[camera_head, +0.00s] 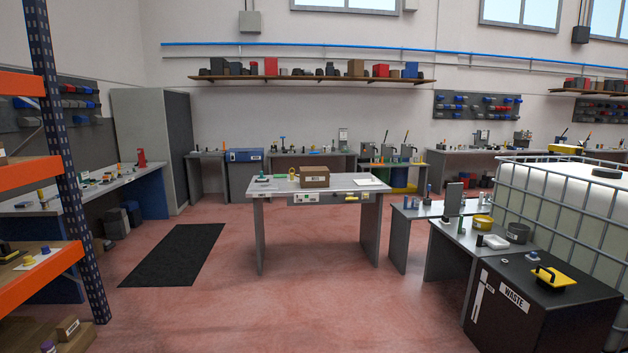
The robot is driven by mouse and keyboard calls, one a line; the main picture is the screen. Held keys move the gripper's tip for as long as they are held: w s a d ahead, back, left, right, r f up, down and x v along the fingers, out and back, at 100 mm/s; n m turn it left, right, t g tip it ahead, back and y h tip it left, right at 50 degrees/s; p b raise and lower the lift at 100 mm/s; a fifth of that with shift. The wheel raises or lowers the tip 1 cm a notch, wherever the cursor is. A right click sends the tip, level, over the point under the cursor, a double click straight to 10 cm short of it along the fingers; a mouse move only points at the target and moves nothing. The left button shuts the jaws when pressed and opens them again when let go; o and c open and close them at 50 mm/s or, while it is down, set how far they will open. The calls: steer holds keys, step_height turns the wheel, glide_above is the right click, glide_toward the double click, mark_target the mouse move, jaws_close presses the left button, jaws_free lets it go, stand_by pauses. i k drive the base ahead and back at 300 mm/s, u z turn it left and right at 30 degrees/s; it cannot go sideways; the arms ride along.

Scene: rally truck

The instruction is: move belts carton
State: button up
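A brown cardboard carton (314,177) with a small pale label sits on the grey table (345,185) in the middle of the room. The label is too small to read, so I cannot tell if this is the belts carton. A smaller brown carton (68,328) with a label lies on the low shelf at the bottom left; its print is also unreadable. My gripper and arm are not in view.
An orange and blue rack (62,160) stands close on the left. A black waste bin (535,305) and a caged white tank (570,205) stand on the right. A black mat (175,255) lies on the floor. The red floor before the middle table is clear.

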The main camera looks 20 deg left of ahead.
mark_target(309, 178)
steer(key=u, duration=0.45)
steer(key=k, duration=0.55)
steer(key=u, duration=0.4)
steer(key=i, duration=1.75)
steer(key=z, duration=0.3)
steer(key=i, duration=2.3)
steer(key=u, duration=0.45)
steer(key=i, duration=2.25)
steer(key=u, duration=0.8)
steer(key=i, duration=1)
steer(key=u, duration=0.2)
